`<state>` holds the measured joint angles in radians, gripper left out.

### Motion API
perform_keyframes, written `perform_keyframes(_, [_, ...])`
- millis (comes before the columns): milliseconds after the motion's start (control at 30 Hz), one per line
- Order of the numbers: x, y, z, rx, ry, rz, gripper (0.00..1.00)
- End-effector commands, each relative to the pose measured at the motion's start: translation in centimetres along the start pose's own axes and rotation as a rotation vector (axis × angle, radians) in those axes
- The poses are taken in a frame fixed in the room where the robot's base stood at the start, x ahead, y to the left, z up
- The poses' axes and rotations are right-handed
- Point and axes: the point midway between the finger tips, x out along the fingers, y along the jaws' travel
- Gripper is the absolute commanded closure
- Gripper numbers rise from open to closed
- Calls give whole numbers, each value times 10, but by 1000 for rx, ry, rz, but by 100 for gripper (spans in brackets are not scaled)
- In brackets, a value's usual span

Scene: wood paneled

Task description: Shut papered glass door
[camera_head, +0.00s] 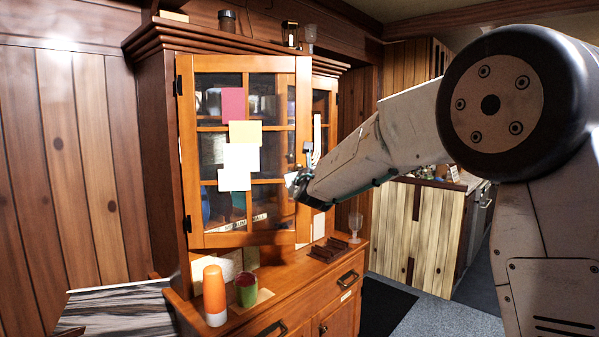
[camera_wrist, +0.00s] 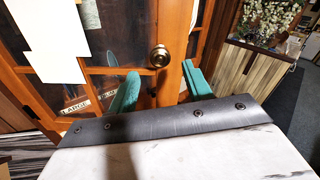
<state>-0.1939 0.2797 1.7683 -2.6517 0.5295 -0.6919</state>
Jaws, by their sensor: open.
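The papered glass door (camera_head: 217,240) is the left door of a wooden hutch, hinged on its left side. Pink, yellow and white papers cover part of its panes. It appears to stand slightly ajar, its free right edge out from the cabinet front. My gripper (camera_head: 298,180) is at that free edge, about mid-height. In the wrist view the door's round metal knob (camera_wrist: 159,56) lies ahead, between and beyond the teal fingertips of my open gripper (camera_wrist: 160,70). I cannot tell whether a finger touches the door. In the head view the gripper largely hides the knob area.
The hutch's narrower right door (camera_head: 321,104) is beside it. A counter with plants (camera_head: 440,172) is at the right.

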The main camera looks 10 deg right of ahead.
Motion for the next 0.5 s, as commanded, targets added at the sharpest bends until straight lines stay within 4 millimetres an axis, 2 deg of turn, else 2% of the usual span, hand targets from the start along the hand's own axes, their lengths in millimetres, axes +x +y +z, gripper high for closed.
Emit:
perform_keyframes(133, [-12, 0, 0, 0, -1, 0, 50])
perform_keyframes(400, [-13, 0, 0, 0, 0, 0, 50])
perform_keyframes(500, [-15, -4, 1, 14, 0, -9, 78])
